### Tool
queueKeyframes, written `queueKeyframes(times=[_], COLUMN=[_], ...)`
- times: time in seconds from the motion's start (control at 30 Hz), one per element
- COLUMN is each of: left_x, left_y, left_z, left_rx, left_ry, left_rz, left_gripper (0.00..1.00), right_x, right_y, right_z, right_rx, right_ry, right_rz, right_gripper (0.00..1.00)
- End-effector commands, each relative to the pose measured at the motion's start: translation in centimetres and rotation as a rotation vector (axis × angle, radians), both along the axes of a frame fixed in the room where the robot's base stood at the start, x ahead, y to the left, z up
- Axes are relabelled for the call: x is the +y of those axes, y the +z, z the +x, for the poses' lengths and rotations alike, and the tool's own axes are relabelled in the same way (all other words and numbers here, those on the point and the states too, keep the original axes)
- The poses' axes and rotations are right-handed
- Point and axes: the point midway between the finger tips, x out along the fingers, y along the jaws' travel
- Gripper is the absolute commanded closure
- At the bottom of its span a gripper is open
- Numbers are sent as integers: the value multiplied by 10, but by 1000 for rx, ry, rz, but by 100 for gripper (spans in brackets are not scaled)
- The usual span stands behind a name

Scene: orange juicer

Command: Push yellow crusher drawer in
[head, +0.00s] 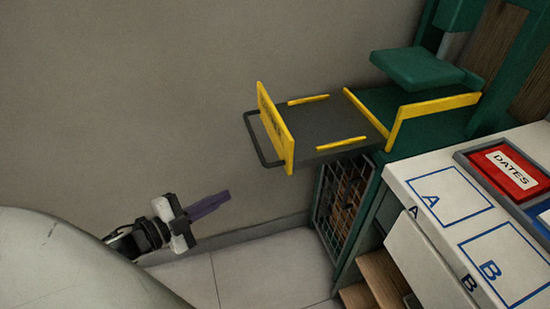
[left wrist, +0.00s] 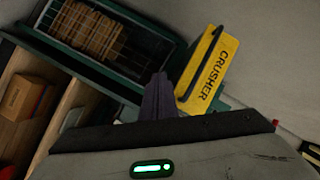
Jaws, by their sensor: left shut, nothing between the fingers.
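The crusher drawer (head: 325,125) is a dark tray with a yellow front panel (head: 275,127) and a dark bar handle (head: 255,143). It is slid out to the left from the green crusher machine (head: 430,110). In the left wrist view the yellow panel (left wrist: 208,68) reads CRUSHER. My left gripper (head: 210,204), with purple fingers, is shut and empty. It is below and to the left of the drawer front in the head view, apart from it. The fingers (left wrist: 158,95) also show in the left wrist view, beside the panel. My right gripper is not in view.
A white counter (head: 410,173) with squares A and B and a red DATES box (head: 511,170) stands at the right. A mesh-fronted crate (head: 345,200) is below the drawer. A plain wall (head: 130,90) is behind. The space left of the drawer looks clear.

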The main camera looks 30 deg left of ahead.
Motion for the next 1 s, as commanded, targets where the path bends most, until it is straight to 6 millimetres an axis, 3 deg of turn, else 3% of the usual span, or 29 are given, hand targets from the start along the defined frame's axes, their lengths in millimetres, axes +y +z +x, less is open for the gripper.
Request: queueKeyframes(times=[0.03,0.13,0.3,0.47,1.0], left_x=[13,21,21,14,-50], left_y=[18,58,94,103,104], left_z=[10,17,14,20,96], left_rx=[-99,-260,-405,-439,-438], left_ry=[-98,-268,-446,-484,-478], left_rz=[118,294,453,482,477], left_gripper=[100,100,100,100,100], right_x=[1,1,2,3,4], right_y=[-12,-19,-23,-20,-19], right_z=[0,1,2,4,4], right_rx=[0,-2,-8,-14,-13], right_ry=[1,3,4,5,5], right_rz=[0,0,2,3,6], right_gripper=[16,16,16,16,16])
